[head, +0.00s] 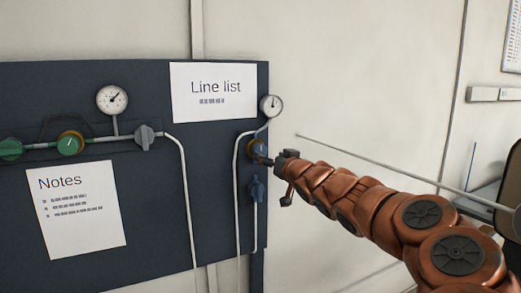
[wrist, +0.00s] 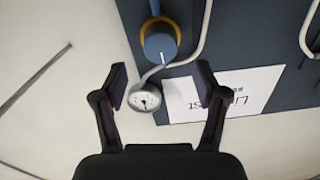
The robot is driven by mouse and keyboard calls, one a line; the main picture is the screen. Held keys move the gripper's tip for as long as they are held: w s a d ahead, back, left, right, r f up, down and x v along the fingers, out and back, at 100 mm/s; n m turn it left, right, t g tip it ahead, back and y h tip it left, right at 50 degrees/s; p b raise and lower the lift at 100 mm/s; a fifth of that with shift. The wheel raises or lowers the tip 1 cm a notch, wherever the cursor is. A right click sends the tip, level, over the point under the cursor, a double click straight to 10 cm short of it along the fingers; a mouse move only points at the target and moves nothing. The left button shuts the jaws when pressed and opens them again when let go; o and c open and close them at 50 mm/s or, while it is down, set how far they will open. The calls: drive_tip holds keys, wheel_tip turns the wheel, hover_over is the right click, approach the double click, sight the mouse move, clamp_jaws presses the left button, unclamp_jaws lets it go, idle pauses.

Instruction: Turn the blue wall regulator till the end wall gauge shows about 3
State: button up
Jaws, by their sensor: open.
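The blue wall regulator (head: 257,148), with a yellow ring, is at the right edge of the dark panel. In the wrist view its blue knob (wrist: 160,43) shows a white mark toward the picture's bottom. A round white gauge (head: 271,105) sits above it on a bent pipe; the gauge also shows in the wrist view (wrist: 145,98), upside down. Its needle is too small to read surely. My gripper (head: 268,160) is open at the regulator and partly covers it in the head view. In the wrist view the knob lies beyond the open fingers (wrist: 161,78), not clasped.
A blue valve (head: 257,189) sits just below the regulator. To the left are a green regulator (head: 70,144), another gauge (head: 112,99) and a grey valve (head: 144,137). Line list (head: 214,105) and Notes (head: 83,225) sheets hang on the panel.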

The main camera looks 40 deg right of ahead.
sight(262, 152)
drive_tip(key=shift+p+x, duration=0.4)
drive_tip(key=shift+x, duration=3.4)
drive_tip(key=c, duration=1.1)
drive_tip(key=shift+c, duration=0.2)
drive_tip(key=shift+n, duration=0.3)
drive_tip(key=o, duration=1.1)
drive_tip(key=shift+o, duration=0.2)
drive_tip(key=shift+s, duration=0.1)
drive_tip(key=v, duration=1.1)
drive_tip(key=shift+s+a, duration=0.2)
drive_tip(key=shift+s, duration=0.15)
